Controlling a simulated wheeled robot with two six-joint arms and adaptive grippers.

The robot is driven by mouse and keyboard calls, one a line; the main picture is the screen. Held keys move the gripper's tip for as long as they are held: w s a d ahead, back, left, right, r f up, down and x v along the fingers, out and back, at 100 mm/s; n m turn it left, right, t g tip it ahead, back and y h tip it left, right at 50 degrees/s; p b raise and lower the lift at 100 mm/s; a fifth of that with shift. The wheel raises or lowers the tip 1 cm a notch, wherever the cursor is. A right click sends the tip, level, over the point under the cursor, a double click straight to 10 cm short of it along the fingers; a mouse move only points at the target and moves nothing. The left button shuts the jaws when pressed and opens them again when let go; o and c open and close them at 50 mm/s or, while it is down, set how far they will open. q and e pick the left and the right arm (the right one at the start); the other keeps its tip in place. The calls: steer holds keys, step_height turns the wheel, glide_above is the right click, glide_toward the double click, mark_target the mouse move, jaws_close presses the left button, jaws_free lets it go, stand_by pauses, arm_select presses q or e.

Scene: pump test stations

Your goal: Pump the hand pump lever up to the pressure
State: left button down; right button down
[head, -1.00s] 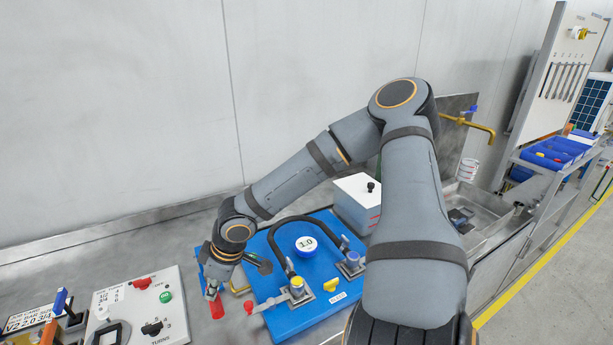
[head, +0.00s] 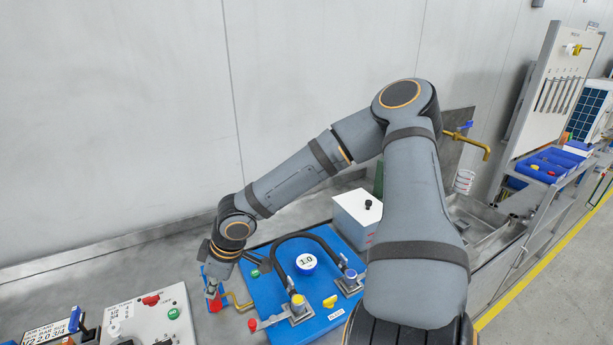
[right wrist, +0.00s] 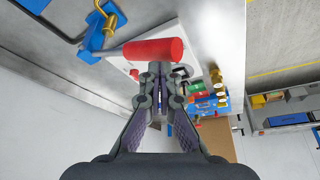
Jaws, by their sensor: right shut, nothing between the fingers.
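The hand pump lever's red grip (right wrist: 155,50) lies crosswise just beyond my right fingertips in the right wrist view, with a grey rod running left from it. It also shows in the head view (head: 214,303), partly hidden by my gripper. My right gripper (right wrist: 157,68) is shut and empty, its fingertips close to the red grip; I cannot tell if they touch it. In the head view the right gripper (head: 210,288) is at the left edge of the blue board (head: 262,296). A round white gauge (head: 306,262) reads about 1.0. My left gripper is out of view.
A white box (head: 358,212) stands behind. A white control panel (head: 150,318) is at left. Bare metal bench lies between.

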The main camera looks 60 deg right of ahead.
steer(key=shift+r, duration=0.5)
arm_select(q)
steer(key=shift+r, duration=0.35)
arm_select(e)
steer(key=shift+f, duration=0.1)
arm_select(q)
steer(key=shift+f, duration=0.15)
arm_select(e)
steer(key=shift+f, duration=0.15)
